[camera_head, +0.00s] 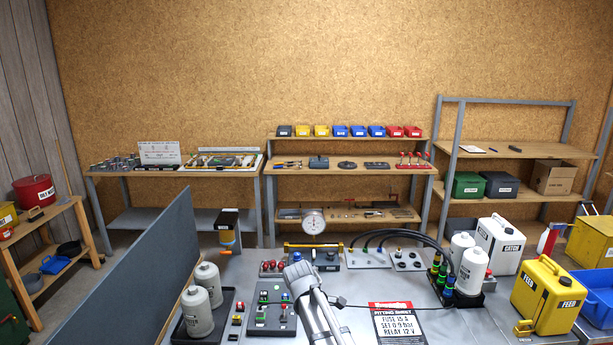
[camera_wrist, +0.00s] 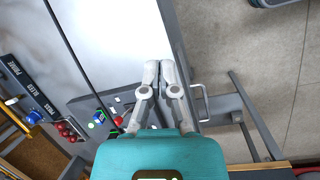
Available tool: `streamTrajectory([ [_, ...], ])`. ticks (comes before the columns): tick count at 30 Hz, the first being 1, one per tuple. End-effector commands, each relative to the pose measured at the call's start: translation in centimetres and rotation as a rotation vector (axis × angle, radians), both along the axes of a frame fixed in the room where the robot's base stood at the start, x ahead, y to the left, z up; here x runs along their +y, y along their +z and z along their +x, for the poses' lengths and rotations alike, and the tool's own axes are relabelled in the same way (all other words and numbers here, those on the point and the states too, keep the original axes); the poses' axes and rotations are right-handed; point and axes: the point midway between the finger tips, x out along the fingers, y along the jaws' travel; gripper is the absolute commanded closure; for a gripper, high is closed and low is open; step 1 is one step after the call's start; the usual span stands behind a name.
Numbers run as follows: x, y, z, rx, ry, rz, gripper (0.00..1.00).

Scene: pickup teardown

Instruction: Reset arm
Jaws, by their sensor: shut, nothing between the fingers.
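My gripper (camera_wrist: 159,68) shows in the wrist view with its two fingers together and nothing between them. It hangs over a pale grey surface (camera_wrist: 115,40) near an edge, with the floor beyond on the right. In the head view my arm reaches up from the bottom middle over the bench, close to a dark board with small modules (camera_head: 272,312). The fingertips cannot be made out there.
Around my arm are a dial gauge (camera_head: 313,222), a fitting sheet (camera_head: 398,322), white canisters (camera_head: 197,318) and a yellow FEED can (camera_head: 545,296). A grey partition (camera_head: 140,275) stands left. The wrist view shows a labelled panel with a blue knob (camera_wrist: 35,117).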

Motion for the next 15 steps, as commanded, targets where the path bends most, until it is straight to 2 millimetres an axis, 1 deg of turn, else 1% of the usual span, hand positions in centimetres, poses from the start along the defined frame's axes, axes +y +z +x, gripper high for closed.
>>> streamTrajectory([
  [1, -1.7, -0.5, -1.7, -0.014, -0.085, 0.026, 1.00],
  [6, -5.8, -1.4, -5.5, -0.060, -0.388, 0.109, 1.00],
  [12, -9.8, -2.3, -10.2, -0.101, -0.750, 0.199, 1.00],
  [15, -11.2, -2.7, -12.4, -0.115, -0.922, 0.237, 1.00],
])
